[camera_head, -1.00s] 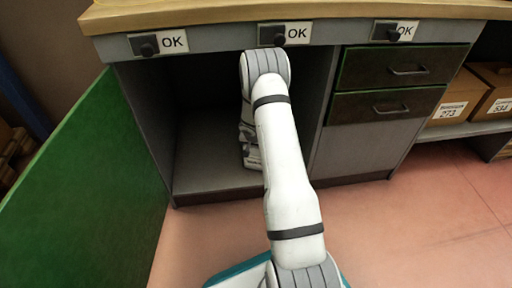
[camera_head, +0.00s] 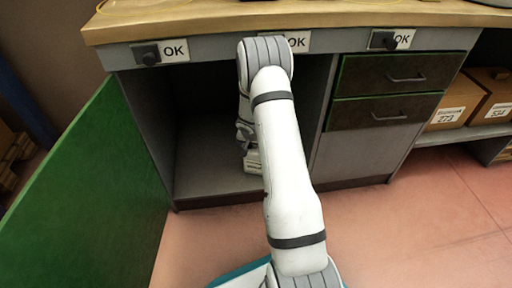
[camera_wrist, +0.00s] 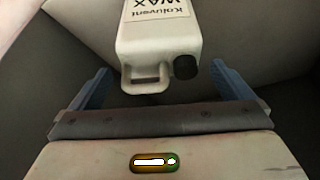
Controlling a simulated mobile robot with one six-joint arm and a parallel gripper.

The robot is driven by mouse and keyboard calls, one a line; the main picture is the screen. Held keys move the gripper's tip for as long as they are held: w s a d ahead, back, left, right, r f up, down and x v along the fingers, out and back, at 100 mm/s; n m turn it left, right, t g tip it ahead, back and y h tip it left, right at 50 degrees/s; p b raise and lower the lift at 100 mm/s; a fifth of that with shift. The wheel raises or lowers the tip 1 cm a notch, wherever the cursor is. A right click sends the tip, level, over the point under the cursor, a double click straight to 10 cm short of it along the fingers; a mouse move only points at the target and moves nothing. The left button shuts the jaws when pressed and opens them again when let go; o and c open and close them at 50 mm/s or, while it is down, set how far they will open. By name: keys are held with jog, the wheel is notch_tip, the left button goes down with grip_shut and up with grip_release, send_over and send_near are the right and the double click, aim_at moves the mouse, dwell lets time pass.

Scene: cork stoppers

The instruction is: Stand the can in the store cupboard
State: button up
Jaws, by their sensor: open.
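The can (camera_wrist: 150,42) is white with a dark cap, a moulded handle and a "Koluvent WAX" label, seen in the wrist view. It appears upside down there, with its base cut off by the top edge. My gripper (camera_wrist: 160,73) is open, its two blue fingers apart on either side of the can's handle and cap end, with gaps visible. The store cupboard (camera_head: 205,190) is the dark open bay under the counter. My arm reaches into it and hides most of the gripper. A pale shape low beside the arm in the head view may be the can.
A green door (camera_head: 90,185) stands swung open at the left of the bay. A grey side wall and two drawers (camera_head: 385,112) bound it on the right. The wooden counter (camera_head: 330,14) overhangs it. Boxes (camera_head: 457,103) sit on a shelf at the far right.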

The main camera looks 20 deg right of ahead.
jog(key=s+a+r+n, duration=0.1)
jog(key=s+a+r, duration=0.2)
jog(key=s+r, duration=0.35)
jog(key=s+a+r+n+g+p, duration=0.1)
jog(key=s+a+r, duration=0.15)
jog(key=r, duration=0.65)
jog(key=s+a+r+n, duration=0.1)
jog(key=s+a+r, duration=0.1)
jog(key=s+r, duration=0.45)
jog(key=s+a+r+n+y, duration=0.1)
jog(key=s+a+r, duration=0.3)
jog(key=s, duration=0.5)
jog(key=s+a+r+n+g+y, duration=0.1)
jog(key=s+a+r+n, duration=0.2)
jog(key=s+a, duration=0.3)
jog(key=s+r, duration=0.1)
jog(key=s, duration=0.1)
jog(key=shift+s+r+n+g+y, duration=0.15)
jog(key=shift+s+n+g+y, duration=0.15)
jog(key=shift+s+n+y, duration=0.1)
